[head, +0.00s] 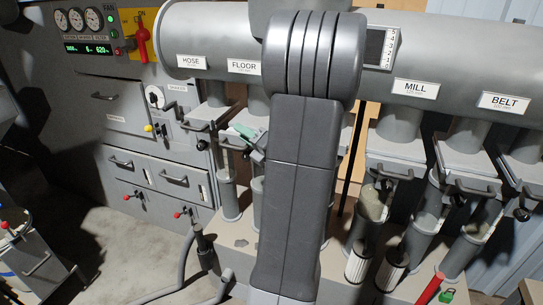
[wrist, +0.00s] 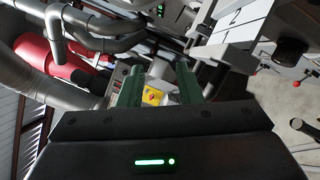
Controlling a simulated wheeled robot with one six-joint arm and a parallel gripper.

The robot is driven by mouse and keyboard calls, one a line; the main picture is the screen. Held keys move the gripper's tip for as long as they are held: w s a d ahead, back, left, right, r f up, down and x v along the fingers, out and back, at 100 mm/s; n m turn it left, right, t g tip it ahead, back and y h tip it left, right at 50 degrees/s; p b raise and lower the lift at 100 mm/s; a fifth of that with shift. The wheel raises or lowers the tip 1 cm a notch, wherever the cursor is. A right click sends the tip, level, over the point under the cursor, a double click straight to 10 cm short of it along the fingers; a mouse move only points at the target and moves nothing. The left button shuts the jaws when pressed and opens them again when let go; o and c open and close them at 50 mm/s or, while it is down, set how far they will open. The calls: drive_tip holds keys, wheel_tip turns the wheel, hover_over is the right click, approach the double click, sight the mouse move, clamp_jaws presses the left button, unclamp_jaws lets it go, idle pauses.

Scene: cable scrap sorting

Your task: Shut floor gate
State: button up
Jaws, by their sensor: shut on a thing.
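The FLOOR label (head: 243,66) is on the big grey duct, left of my arm. Below it, the floor gate is largely hidden by my arm and gripper, so its position cannot be told. My gripper (head: 248,136) shows as green fingers beside the arm at gate height. In the wrist view, the two green fingers of my gripper (wrist: 158,82) stand either side of a grey part, apparently the gate's handle. My gripper is shut on it; the contact itself is not clear.
The hose gate (head: 203,128) is close on the left. The mill gate (head: 392,165) and belt gate (head: 480,182) are to the right, with handles sticking out. A grey cabinet (head: 110,125) stands at left. A grey hose (head: 185,265) lies low in front.

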drive_tip(key=f+v, duration=0.1)
drive_tip(key=v, duration=0.9)
drive_tip(key=shift+p, duration=0.35)
drive_tip(key=shift+a+f, duration=0.1)
drive_tip(key=shift+a, duration=0.05)
drive_tip(key=shift+p, duration=0.5)
